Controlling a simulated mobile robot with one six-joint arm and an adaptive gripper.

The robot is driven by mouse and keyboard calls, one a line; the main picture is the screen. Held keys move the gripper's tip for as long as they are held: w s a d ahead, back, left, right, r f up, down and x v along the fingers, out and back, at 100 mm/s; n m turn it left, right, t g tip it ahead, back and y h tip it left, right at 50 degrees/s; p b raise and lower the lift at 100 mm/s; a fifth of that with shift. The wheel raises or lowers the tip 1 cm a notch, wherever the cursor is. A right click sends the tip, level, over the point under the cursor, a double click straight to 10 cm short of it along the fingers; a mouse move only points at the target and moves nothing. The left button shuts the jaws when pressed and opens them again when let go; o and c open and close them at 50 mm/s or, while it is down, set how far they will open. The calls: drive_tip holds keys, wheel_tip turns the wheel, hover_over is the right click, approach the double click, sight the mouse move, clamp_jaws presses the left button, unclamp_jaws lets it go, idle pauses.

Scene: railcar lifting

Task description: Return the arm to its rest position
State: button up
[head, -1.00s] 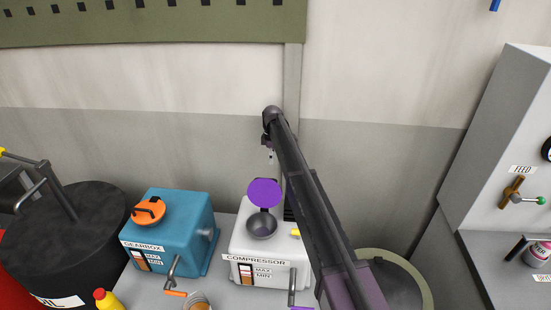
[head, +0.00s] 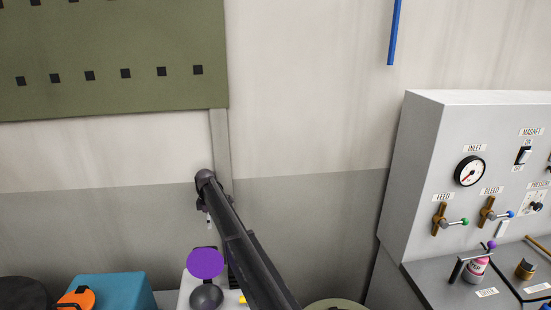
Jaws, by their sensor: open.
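My arm (head: 243,255) is a long dark link that reaches from the bottom edge up and left in the head view. Its rounded far end is in front of the grey wall. My gripper (head: 208,219) is small and partly hidden just below that end, pointing down. It is open, and I see nothing held in it. It appears above the purple disc (head: 206,263) of the white compressor unit in the picture, apart from it.
A dark round bowl (head: 206,296) is under the purple disc. A blue gearbox box (head: 118,288) with an orange cap (head: 77,298) is at lower left. A grey control cabinet (head: 425,150) stands at right. A blue rod (head: 393,32) shows at top. Bare wall lies between.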

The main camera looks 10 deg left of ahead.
wheel_tip(320, 180, up, 9)
drive_tip(key=p, duration=0.8)
drive_tip(key=shift+p, duration=0.4)
drive_tip(key=shift+r+p, duration=0.5)
drive_tip(key=shift+s+f, duration=0.1)
drive_tip(key=shift+s, duration=0.55)
